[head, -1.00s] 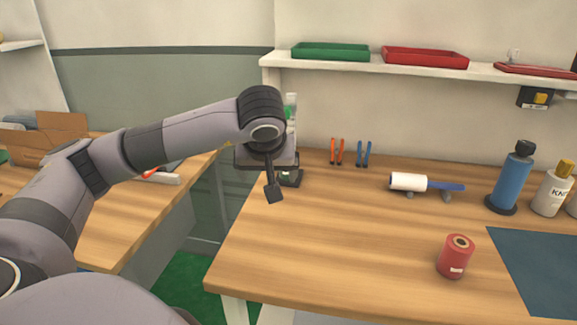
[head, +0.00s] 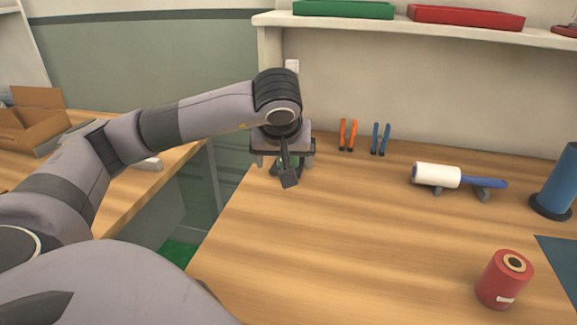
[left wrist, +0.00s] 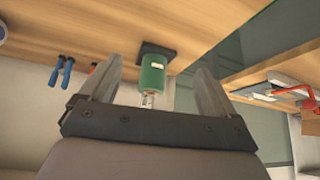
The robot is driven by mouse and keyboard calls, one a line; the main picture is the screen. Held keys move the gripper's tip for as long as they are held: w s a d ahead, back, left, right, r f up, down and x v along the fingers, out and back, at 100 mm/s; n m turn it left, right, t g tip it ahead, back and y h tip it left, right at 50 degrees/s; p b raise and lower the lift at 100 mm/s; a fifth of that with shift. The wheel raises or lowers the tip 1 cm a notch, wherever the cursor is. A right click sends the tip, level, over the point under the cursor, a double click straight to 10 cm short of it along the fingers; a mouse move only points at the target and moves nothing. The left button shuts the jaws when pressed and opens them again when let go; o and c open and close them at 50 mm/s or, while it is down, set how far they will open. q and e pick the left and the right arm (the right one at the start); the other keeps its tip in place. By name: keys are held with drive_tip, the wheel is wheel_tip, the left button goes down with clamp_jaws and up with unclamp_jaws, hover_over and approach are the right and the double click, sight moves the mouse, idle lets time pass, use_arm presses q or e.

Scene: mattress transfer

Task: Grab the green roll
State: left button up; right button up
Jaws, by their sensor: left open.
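The green roll (left wrist: 153,75) shows in the left wrist view, standing on a dark square base (left wrist: 156,52) with a thin light pin (left wrist: 148,100) sticking out of its near end. My left gripper (left wrist: 159,72) is open, with one finger on each side of the roll in the picture and visible gaps between. I cannot tell how deep the roll lies between the fingers. My right gripper is not in view.
On the workbench (head: 340,225) are orange pliers (head: 347,134), blue pliers (head: 380,139), a white roller with a blue handle (head: 437,176), a red roll (head: 504,279) and a blue cylinder (head: 560,180). A shelf (head: 420,33) runs above. The bench's middle is clear.

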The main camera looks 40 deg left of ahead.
use_arm(q)
wheel_tip(320, 180, down, 3)
drive_tip(key=b, duration=0.1)
drive_tip(key=p, duration=0.1)
hover_over(295, 161)
drive_tip(key=s, duration=0.3)
drive_tip(key=shift+w+a+f, duration=0.35)
drive_tip(key=shift+w+a, duration=0.15)
drive_tip(key=shift+w, duration=0.1)
drive_tip(key=shift+w+a+f, duration=0.3)
drive_tip(key=shift+w+a, duration=0.15)
drive_tip(key=shift+w, duration=0.15)
drive_tip(key=shift+w+a+f, duration=0.2)
drive_tip(key=shift+f, duration=0.2)
drive_tip(key=c, duration=1.4)
drive_tip(key=shift+o, duration=0.2)
drive_tip(key=shift+r, duration=0.1)
drive_tip(key=shift+r, duration=0.1)
